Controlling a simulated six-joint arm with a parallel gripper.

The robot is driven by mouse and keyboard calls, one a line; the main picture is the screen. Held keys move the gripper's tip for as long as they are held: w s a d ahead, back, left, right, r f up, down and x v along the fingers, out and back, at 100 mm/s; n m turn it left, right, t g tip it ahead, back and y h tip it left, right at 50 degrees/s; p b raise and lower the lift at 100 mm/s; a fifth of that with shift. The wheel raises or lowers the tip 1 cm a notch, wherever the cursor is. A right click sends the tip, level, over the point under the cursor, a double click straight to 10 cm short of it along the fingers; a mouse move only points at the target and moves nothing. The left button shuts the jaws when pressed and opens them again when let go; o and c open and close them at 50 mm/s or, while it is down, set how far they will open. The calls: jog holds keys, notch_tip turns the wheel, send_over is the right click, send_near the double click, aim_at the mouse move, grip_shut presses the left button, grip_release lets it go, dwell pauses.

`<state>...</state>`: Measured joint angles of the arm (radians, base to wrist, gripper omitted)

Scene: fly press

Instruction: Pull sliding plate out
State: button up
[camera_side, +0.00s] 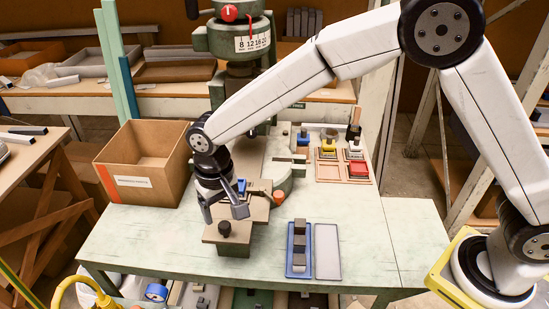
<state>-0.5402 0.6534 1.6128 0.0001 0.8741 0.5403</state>
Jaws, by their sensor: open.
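The sliding plate (212,235) is a flat brownish plate at the front of the fly press (231,85), with a round black knob (225,228) standing on it. My gripper (224,214) points down above the plate, its fingers apart on the left and right. It looks just behind and above the knob, and nothing shows between the fingers. I cannot tell whether a fingertip touches the plate. My gripper and wrist hide part of the plate and the press bed behind it.
An open cardboard box (150,185) stands left of the press. A blue tray (299,265) with dark blocks and a grey tray (327,252) lie at the front right. Small coloured parts on wooden trays (329,172) sit further back. The green tabletop (365,225) is clear at right.

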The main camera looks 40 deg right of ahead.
jog(key=shift+r, duration=1.6)
jog(key=shift+d, duration=0.1)
jog(key=shift+d, duration=0.3)
jog(key=s+d+f+t, duration=0.1)
jog(key=s+d, duration=0.6)
jog(key=d, duration=0.5)
jog(key=s+d+t, duration=0.1)
jog(key=s+d, duration=0.6)
jog(key=d, duration=0.5)
jog(key=shift+s+d+f+t, duration=0.3)
jog(key=shift+d+f, duration=0.1)
